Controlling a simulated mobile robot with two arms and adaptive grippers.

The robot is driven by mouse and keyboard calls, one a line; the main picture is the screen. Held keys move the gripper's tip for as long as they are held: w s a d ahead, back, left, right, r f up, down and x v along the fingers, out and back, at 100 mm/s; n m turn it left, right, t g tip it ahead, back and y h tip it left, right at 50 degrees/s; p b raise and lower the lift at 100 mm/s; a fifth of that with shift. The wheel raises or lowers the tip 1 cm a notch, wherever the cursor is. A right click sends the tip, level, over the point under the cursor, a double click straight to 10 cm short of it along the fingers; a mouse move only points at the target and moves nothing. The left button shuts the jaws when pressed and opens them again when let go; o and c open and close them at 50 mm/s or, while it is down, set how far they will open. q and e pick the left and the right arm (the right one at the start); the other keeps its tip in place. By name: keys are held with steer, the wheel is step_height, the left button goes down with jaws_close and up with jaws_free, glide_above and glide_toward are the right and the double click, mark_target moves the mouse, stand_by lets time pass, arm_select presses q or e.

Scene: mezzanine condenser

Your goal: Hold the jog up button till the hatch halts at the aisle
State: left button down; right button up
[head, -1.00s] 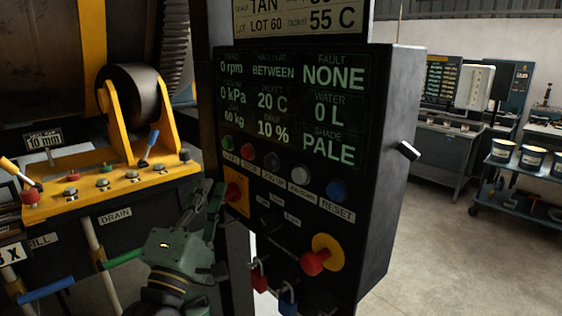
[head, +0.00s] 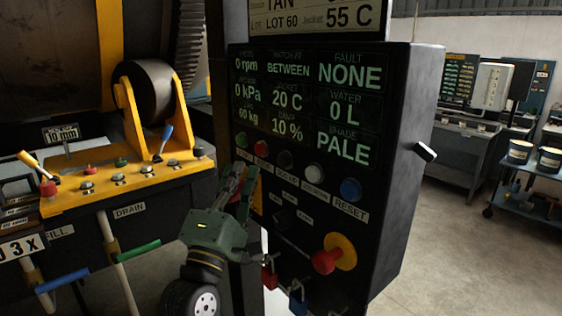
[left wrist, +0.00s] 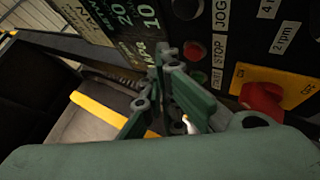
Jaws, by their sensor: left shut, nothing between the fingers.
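The control panel (head: 402,200) has a row of buttons under its screen: green, red, black, white and blue. The black button (head: 285,160) is third in the row; in the left wrist view the black button (left wrist: 187,8) lines up with a label starting "JOG". The screen (head: 308,105) shows the hatch at "BETWEEN". My left gripper (head: 242,172) is shut and empty, below the green and red buttons and left of the black one. Its fingertips (left wrist: 166,50) appear near the red button in the left wrist view.
A red emergency knob (head: 327,261) on yellow and hanging padlocks (head: 298,297) sit low on the panel. A yellow bracket (head: 130,188) with valves and levers stands left. Open floor and a cart (head: 530,195) lie right.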

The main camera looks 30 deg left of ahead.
mark_target(283, 161)
arm_select(q)
steer(key=shift+w+d, duration=0.25)
steer(key=shift+w, duration=0.35)
steer(key=shift+w+d, duration=0.3)
steer(key=shift+w, duration=0.35)
steer(key=shift+w+d, duration=0.25)
steer(key=shift+w, duration=0.35)
steer(key=shift+w, duration=0.1)
steer(key=shift+w+d+p, duration=0.15)
steer(key=shift+w+p, duration=0.15)
steer(key=shift+p, duration=0.05)
steer(key=shift+w+d, duration=0.15)
steer(key=shift+w, duration=0.25)
stand_by(2.1)
steer(key=shift+s, duration=0.1)
stand_by(2.6)
steer(key=shift+s+a, duration=0.3)
steer(key=shift+s, duration=0.4)
